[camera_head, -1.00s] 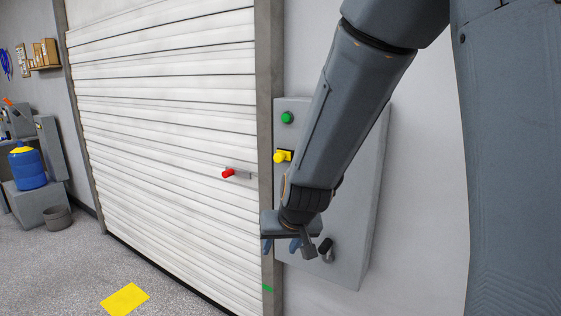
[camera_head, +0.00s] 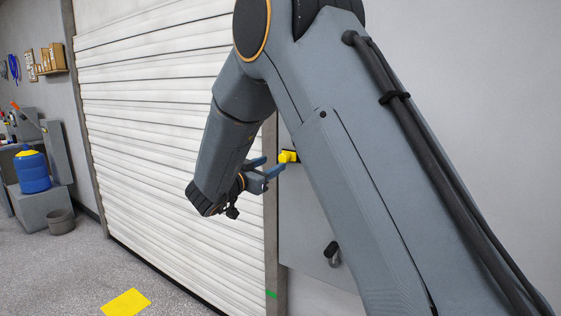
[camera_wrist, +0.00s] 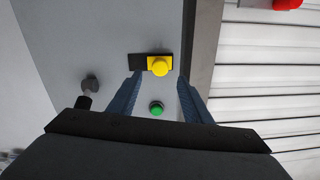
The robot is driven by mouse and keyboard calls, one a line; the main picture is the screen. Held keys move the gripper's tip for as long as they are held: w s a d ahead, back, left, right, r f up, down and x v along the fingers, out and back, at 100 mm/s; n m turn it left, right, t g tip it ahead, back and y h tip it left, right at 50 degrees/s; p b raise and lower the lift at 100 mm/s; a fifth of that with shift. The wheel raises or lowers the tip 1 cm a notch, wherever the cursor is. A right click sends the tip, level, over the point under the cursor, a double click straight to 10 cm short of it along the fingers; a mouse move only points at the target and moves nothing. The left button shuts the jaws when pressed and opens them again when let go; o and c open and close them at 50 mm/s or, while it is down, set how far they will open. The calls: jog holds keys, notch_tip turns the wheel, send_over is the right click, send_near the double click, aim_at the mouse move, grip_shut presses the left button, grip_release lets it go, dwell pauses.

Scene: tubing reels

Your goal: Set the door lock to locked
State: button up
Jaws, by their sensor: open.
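A yellow knob (camera_head: 287,156) on a dark plate sits on the grey wall panel (camera_head: 300,215) beside the shutter door (camera_head: 130,130). My gripper (camera_head: 271,166) is open and empty, its blue fingers pointing at this knob. In the wrist view the yellow knob (camera_wrist: 159,66) lies just beyond and between the fingertips (camera_wrist: 160,78), at the right end of its dark plate; whether they touch cannot be told. A red knob (camera_wrist: 287,4) on the shutter shows at the wrist view's top edge; my arm hides it in the head view. Which knob is the door lock is not marked.
A green button (camera_wrist: 156,108) on the panel shows between my fingers. A dark-handled lever (camera_head: 331,250) sits lower on the panel. A door-frame post (camera_head: 271,230) stands between panel and shutter. A yellow floor mark (camera_head: 126,302) and a blue barrel (camera_head: 32,172) are to the left.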

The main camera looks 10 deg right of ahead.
aim_at(282, 158)
jog(key=p+x, duration=0.1)
jog(key=x, duration=0.6)
jog(key=shift+p, duration=0.3)
jog(key=shift+c, duration=0.3)
grip_shut()
